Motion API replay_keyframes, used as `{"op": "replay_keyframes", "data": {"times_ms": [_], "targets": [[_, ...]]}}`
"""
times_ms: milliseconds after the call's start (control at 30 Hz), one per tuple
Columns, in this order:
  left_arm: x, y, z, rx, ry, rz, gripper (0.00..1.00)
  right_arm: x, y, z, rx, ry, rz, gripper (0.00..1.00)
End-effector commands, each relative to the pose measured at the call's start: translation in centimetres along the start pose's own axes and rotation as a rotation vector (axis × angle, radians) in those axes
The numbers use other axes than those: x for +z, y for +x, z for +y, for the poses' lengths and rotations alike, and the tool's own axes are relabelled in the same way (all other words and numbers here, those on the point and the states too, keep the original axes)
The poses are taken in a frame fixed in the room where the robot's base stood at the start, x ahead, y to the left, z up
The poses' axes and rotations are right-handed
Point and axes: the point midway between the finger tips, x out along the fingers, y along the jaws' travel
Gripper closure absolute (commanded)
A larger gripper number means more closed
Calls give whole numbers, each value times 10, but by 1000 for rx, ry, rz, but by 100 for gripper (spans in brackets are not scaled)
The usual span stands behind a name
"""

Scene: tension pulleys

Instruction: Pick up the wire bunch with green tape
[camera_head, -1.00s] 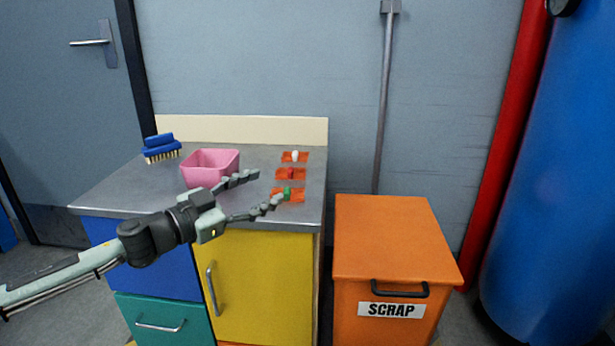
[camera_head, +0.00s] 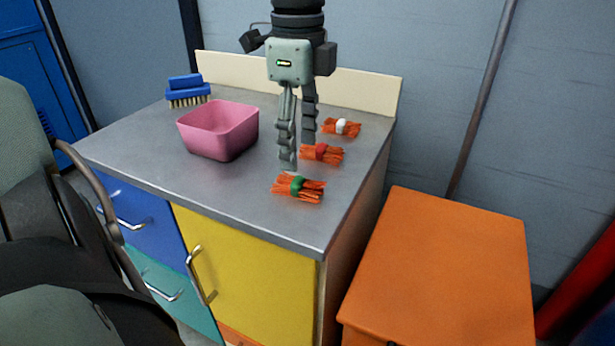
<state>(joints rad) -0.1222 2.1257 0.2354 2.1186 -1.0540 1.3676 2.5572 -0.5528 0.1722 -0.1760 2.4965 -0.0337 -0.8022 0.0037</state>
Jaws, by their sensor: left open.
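The wire bunch with green tape (camera_head: 298,188) lies on the grey worktop near its front right. It is a bundle of short orange wires with a green band around the middle. My left gripper (camera_head: 298,154) points down above the worktop, just behind the green-taped bunch in the picture. Its two fingers are apart and nothing is between them that I can make out. The exact height of the fingertips is hard to tell. My right gripper does not show.
Behind it lie the red-taped bunch (camera_head: 322,153), close to the right finger, and the white-taped bunch (camera_head: 342,128). A pink bin (camera_head: 218,131) and a blue brush (camera_head: 187,91) are to the left. An orange scrap box (camera_head: 445,265) stands right of the cabinet.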

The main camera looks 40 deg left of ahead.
Motion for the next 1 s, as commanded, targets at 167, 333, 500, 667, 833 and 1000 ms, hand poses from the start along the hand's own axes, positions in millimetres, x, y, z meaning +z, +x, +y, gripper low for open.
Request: {"op": "replay_keyframes", "data": {"times_ms": [167, 333, 500, 667, 833, 1000], "targets": [[1, 23, 1, 4, 2, 5, 43, -3, 0, -1, -3, 1, 12, 60], [3, 49, 2, 5, 3, 5, 43, -3, 1, -2, -3, 2, 16, 60], [3, 60, 1, 2, 2, 6, 43, -7, 1, -3, -7, 3, 33, 60], [3, 60, 1, 1, 2, 6, 43, -7, 1, -3, -7, 3, 33, 60], [3, 60, 1, 1, 2, 6, 60, -7, 1, -3, -7, 3, 33, 60], [3, 60, 1, 1, 2, 6, 82, -7, 1, -4, -7, 3, 33, 60]]}}
